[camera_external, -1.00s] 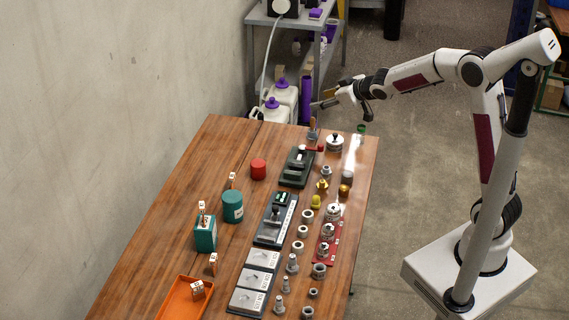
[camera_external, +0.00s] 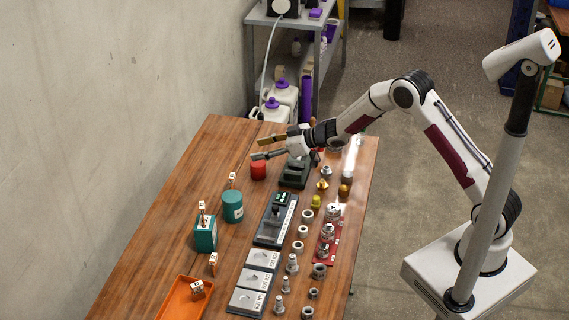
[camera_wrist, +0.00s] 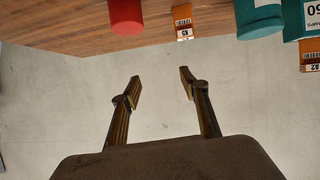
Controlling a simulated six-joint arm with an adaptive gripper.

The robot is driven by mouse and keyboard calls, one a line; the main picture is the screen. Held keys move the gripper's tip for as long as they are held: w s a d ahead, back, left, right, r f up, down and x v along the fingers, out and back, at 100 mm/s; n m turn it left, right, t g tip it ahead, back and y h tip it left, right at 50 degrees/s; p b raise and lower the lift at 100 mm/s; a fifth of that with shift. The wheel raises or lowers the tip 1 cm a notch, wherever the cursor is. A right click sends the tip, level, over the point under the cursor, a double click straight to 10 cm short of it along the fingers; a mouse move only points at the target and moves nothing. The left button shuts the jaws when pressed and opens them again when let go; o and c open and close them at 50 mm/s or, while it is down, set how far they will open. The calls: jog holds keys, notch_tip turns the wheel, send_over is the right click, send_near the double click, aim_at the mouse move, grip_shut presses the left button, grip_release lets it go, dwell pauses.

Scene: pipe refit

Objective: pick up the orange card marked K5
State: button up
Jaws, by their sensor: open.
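The orange card marked K5 (camera_wrist: 183,22) shows at the top of the wrist view, between a red cylinder (camera_wrist: 126,15) and a teal container (camera_wrist: 258,20). In the external view the small card (camera_external: 232,180) stands on the wooden table just behind the teal container (camera_external: 232,207). My gripper (camera_wrist: 160,80) is open and empty, its two fingers apart. In the external view my gripper (camera_external: 261,147) is above the far part of the table, by the red cylinder (camera_external: 258,171). It is apart from the card.
A teal box (camera_external: 205,235) with a card stands nearer the camera, and an orange tray (camera_external: 172,304) lies at the front. Black fixtures (camera_external: 266,238) and several metal fittings fill the right side of the table (camera_external: 150,240). A wall runs along the left.

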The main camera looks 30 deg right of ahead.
jog(key=n+g+y, duration=0.1)
jog(key=y, duration=0.1)
send_near(234, 176)
jog(key=w+a, duration=0.2)
jog(key=shift+w+f, duration=0.1)
jog(key=shift+f, duration=0.1)
jog(key=shift+a, duration=0.1)
jog(key=shift+x, duration=1.3)
jog(key=shift+f+x, duration=0.15)
jog(key=shift+x, duration=0.6)
jog(key=shift+f+x, duration=0.15)
jog(key=shift+x, duration=1.55)
